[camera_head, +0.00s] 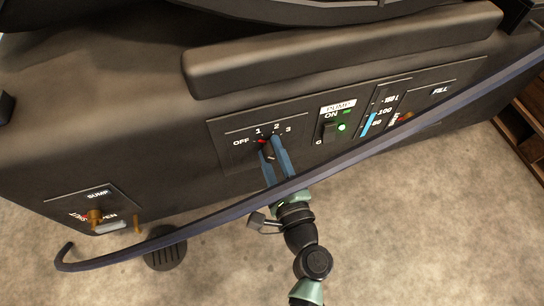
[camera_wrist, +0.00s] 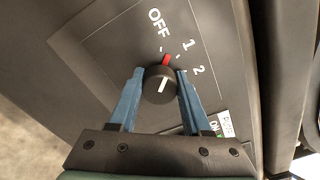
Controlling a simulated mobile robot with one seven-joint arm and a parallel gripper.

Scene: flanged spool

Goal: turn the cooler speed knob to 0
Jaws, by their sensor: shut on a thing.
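The cooler speed knob (camera_wrist: 158,87) is a black round knob with a white line on its face and a red pointer at its rim. It sits on a dark dial panel (camera_wrist: 100,60) marked OFF, 1, 2 and, in the head view, 3. In the wrist view the red pointer lies between the OFF and 1 labels. My gripper (camera_wrist: 160,80) has its two blue fingers on either side of the knob, shut on it. In the head view my gripper (camera_head: 271,149) reaches the dial from below and hides most of the knob.
A pump switch (camera_head: 331,131) with a green light is right of the dial, followed by a blue level gauge (camera_head: 368,123). A dark hose-like bar (camera_head: 210,218) curves across the front, close to my arm. A sump valve (camera_head: 94,216) is lower left. Concrete floor lies below.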

